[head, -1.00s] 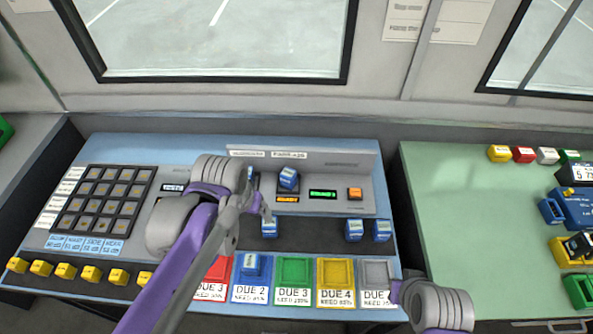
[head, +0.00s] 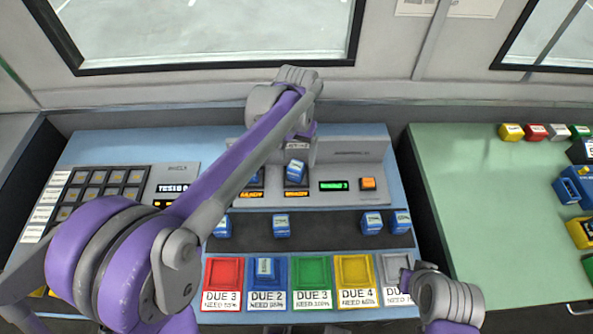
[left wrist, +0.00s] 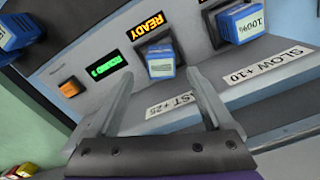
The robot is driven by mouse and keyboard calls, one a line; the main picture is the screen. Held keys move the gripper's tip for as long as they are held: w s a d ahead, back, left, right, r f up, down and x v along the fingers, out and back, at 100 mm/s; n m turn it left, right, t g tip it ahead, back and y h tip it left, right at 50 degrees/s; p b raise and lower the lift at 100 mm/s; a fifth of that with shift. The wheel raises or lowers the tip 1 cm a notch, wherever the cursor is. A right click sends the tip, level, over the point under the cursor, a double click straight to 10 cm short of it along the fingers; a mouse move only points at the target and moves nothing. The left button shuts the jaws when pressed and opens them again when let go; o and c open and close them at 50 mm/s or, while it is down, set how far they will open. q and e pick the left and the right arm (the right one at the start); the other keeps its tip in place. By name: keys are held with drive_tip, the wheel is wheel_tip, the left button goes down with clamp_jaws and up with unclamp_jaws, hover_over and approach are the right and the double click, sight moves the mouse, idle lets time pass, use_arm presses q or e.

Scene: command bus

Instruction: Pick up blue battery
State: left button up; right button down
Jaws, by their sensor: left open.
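A blue battery with a white top (head: 296,172) stands in a charger slot; it also shows in the left wrist view (left wrist: 160,64), beside an orange READY sign. My left gripper (head: 306,150) reaches over the console just above and behind this slot. In the left wrist view its two fingers (left wrist: 158,78) are spread, one on each side of the battery, with nothing between them. A second blue battery (left wrist: 240,22), labelled 100%, sits in the neighbouring slot; my arm partly covers it in the head view. My right gripper (head: 408,275) is at the lower right, its jaws unclear.
Several more blue batteries (head: 371,222) stand on the dark strip in front of the charger. One (head: 265,268) sits in the blue DUE 2 tray (head: 267,299), among coloured trays. An orange button (head: 368,183) is right of the green display. The green table (head: 470,200) has clear room.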

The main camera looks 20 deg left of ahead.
sight(296, 165)
use_arm(q)
wheel_tip(296, 165, down, 5)
drive_tip(key=shift+a+f, duration=0.1)
drive_tip(key=shift+f, duration=0.1)
clamp_jaws()
idle(0.5)
